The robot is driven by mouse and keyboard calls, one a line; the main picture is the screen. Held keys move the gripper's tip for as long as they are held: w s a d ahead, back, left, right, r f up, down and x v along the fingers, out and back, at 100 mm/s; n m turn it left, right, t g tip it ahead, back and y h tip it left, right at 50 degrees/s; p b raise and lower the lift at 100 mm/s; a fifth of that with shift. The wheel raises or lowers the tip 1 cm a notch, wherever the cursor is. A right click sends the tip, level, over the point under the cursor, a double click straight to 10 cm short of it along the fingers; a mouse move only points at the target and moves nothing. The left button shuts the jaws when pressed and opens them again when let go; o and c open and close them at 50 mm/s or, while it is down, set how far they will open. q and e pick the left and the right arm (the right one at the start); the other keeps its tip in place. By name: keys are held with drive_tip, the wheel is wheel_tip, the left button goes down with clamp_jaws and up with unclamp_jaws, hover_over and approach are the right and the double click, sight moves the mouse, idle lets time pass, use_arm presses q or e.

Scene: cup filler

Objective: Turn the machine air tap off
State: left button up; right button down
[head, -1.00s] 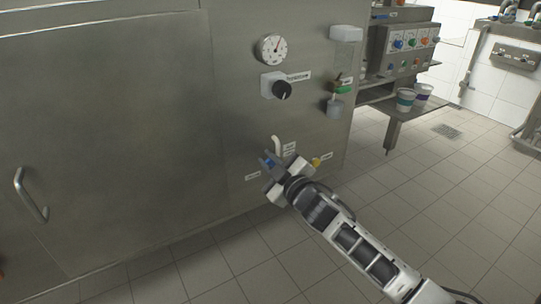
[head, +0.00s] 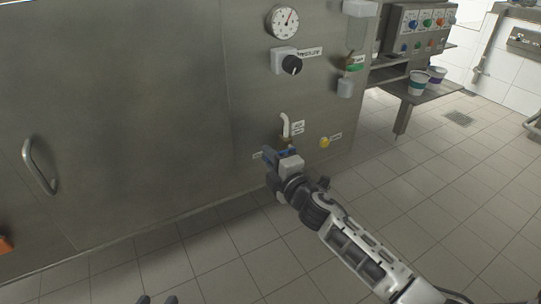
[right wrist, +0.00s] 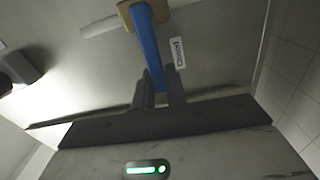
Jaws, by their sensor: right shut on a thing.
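The machine air tap has a blue lever (right wrist: 148,45) on a brass fitting (right wrist: 143,14) low on the steel machine front. The lever also shows in the head view (head: 269,153), partly covered by my right gripper. My right gripper (right wrist: 160,91) is shut on the lever's free end, with a dark finger on each side. A small white label (right wrist: 178,52) sits beside the lever; its print seems to read "Closed". A white bent pipe (head: 285,125) rises above the tap.
A yellow button (head: 324,142) sits right of the tap. A black knob (head: 291,65) and a gauge (head: 285,22) are above. A door handle (head: 39,166) juts out at left. Cups (head: 418,83) stand on a shelf at right. The floor in front is clear.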

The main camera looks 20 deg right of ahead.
drive_tip(key=shift+f, duration=0.25)
use_arm(q)
drive_tip(key=shift+r, duration=0.3)
use_arm(e)
drive_tip(key=shift+n, duration=0.4)
drive_tip(key=c, duration=1.4)
unclamp_jaws()
drive_tip(key=shift+c, duration=0.2)
use_arm(q)
drive_tip(key=shift+f, duration=0.2)
use_arm(e)
drive_tip(key=shift+s, duration=0.1)
use_arm(q)
drive_tip(key=shift+w+a+f+y+p, duration=0.2)
drive_tip(key=shift+f+y+p, duration=0.15)
drive_tip(key=shift+p, duration=0.3)
use_arm(e)
drive_tip(key=s+d, duration=0.2)
drive_tip(key=s, duration=1.3)
drive_tip(key=shift+s+d, duration=0.15)
drive_tip(key=shift+s, duration=0.2)
use_arm(q)
drive_tip(key=shift+f, duration=0.1)
